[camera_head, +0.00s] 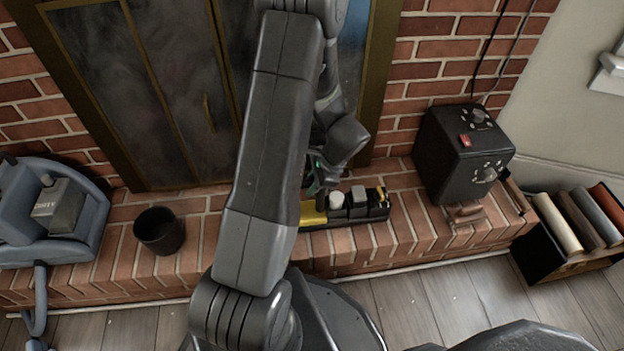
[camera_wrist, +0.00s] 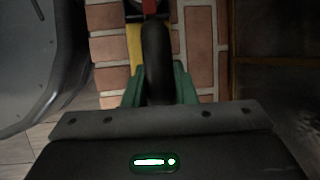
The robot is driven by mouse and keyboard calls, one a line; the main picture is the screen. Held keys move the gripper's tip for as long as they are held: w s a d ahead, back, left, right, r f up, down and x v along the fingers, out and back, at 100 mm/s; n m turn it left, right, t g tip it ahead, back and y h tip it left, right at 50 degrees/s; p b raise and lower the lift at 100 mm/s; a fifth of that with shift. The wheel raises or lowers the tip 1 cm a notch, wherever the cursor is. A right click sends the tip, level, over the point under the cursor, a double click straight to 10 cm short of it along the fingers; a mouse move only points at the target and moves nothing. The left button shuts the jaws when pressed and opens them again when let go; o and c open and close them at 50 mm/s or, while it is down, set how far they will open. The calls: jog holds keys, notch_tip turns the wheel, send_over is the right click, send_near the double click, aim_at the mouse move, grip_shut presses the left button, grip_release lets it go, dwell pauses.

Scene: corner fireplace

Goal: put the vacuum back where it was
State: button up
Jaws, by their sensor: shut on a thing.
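My gripper (camera_head: 318,190) is low over the brick hearth, right of the picture's middle. In the wrist view its green fingers (camera_wrist: 158,85) are shut on a dark, rounded, handle-like part (camera_wrist: 156,50). A long black-and-yellow object (camera_head: 345,228) with white and grey parts on top lies on the hearth under the gripper. I cannot tell if the held part belongs to it, or whether they touch. A blue-grey machine with a hose (camera_head: 72,215), which looks like a vacuum, sits on the hearth at the far left, away from my gripper. My arm hides part of the hearth.
A black cup-like vessel (camera_head: 160,230) stands on the hearth at left. A black box with knobs and a red switch (camera_head: 465,155) stands at right. A box of coloured rolls (camera_head: 575,228) is at the far right. Brick wall and fireplace doors (camera_head: 150,90) are behind. Hearth is clear beside the vessel.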

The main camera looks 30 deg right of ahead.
dwell(0.3)
jog(key=o, duration=1)
jog(key=shift+c, duration=0.2)
jog(key=p+v, duration=0.5)
jog(key=v, duration=0.7)
